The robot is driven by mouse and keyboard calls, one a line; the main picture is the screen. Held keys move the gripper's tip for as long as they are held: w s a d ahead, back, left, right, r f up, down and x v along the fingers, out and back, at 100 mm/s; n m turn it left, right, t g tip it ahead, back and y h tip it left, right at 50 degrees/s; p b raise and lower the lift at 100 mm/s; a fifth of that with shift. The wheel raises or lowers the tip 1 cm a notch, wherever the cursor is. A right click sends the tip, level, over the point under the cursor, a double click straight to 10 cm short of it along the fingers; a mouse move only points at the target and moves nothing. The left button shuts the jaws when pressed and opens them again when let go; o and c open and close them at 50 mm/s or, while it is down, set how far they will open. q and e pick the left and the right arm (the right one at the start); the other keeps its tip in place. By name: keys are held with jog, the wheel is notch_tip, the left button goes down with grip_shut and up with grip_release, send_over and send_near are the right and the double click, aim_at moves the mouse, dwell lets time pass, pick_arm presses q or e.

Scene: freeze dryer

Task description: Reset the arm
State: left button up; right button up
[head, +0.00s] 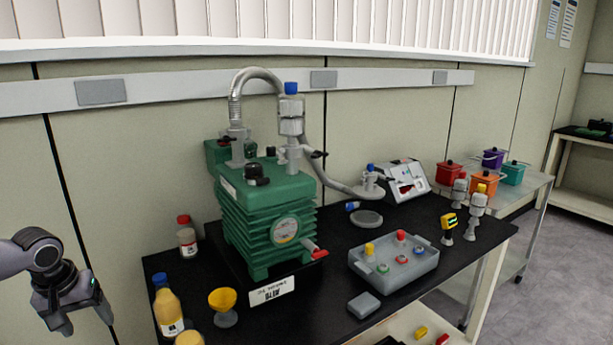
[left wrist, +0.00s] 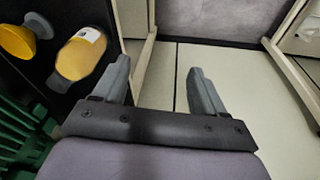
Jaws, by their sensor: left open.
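My left gripper (head: 66,318) is at the lower left of the head view, beside the left end of the black bench and apart from it. In the left wrist view, its two grey fingers (left wrist: 158,85) are spread apart with nothing between them. The floor and a pale wall show beyond them. My right gripper is in neither view.
The black bench (head: 335,262) holds a green pump (head: 268,205), a yellow bottle (head: 168,308), a yellow funnel (head: 222,302) and a grey tray (head: 365,272). A side cart with coloured pots (head: 450,172) stands at right. The space left of the bench is clear.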

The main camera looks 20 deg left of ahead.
pick_arm(q)
jog(key=s+d+f+m+t, duration=0.1)
jog(key=s+d+f+m, duration=0.2)
jog(key=f, duration=0.4)
jog(key=s+d+f+m+t+h, duration=0.1)
jog(key=s+d+f, duration=0.2)
jog(key=d+f, duration=0.35)
jog(key=s+d+f+m+t, duration=0.1)
jog(key=s+d+f+m, duration=0.15)
jog(key=f, duration=0.55)
jog(key=d+r+m+t+h, duration=0.2)
jog(key=d+m+t, duration=0.2)
jog(key=d, duration=2)
jog(key=shift+d+t, duration=0.25)
jog(key=shift+t, duration=0.45)
jog(key=shift+f, duration=0.1)
